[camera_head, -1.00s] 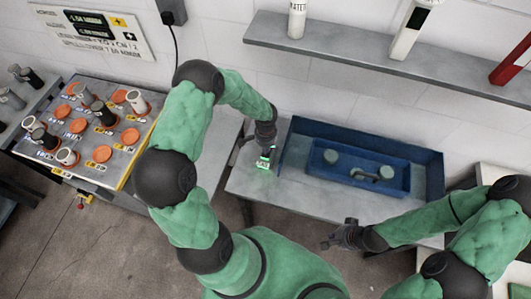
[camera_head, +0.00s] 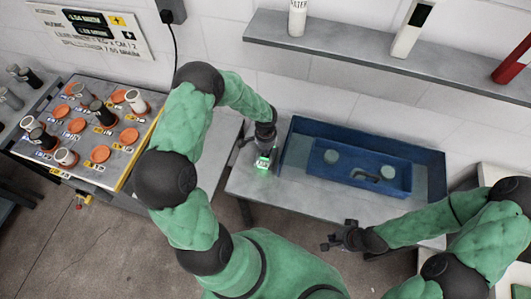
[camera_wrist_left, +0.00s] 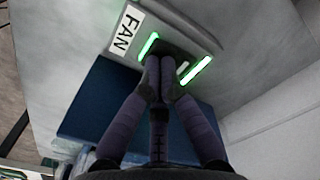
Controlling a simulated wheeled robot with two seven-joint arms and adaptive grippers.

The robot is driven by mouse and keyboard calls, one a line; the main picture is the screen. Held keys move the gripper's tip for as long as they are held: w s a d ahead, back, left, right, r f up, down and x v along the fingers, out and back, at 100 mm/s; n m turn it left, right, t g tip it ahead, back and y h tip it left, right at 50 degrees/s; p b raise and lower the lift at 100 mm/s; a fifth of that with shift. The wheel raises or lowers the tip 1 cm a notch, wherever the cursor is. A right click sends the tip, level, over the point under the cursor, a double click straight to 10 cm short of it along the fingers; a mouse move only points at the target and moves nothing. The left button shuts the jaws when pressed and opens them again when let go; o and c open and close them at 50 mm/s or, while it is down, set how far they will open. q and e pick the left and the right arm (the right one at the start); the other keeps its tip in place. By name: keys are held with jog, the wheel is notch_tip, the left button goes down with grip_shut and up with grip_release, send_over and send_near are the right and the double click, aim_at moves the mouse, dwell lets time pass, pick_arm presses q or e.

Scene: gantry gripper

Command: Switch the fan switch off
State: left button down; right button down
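The fan switch (camera_head: 263,163) sits on the left end of the grey table, left of the blue tray, with green light on it. In the left wrist view the switch (camera_wrist_left: 182,68) has two lit green strips and a white FAN label (camera_wrist_left: 126,30). My left gripper (camera_head: 265,143) is right above the switch. In the left wrist view its two fingertips (camera_wrist_left: 158,66) are together over the dark middle, between the green strips. They hide part of the switch, and I cannot tell whether they touch it. My right gripper (camera_head: 337,236) is empty, in front of the table; its finger opening is unclear.
A blue tray (camera_head: 433,160) with round pieces lies on the table (camera_head: 290,189). A panel (camera_head: 85,144) with orange discs and cups stands left. A wall shelf (camera_head: 345,47) holds a bottle and other items above the table.

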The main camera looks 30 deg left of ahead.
pick_arm(q)
jog(key=shift+f+b, duration=0.45)
jog(key=shift+f, duration=0.1)
dwell(0.4)
jog(key=shift+r+p, duration=2.25)
jog(key=shift+r, duration=1.3)
jog(key=shift+f, duration=0.1)
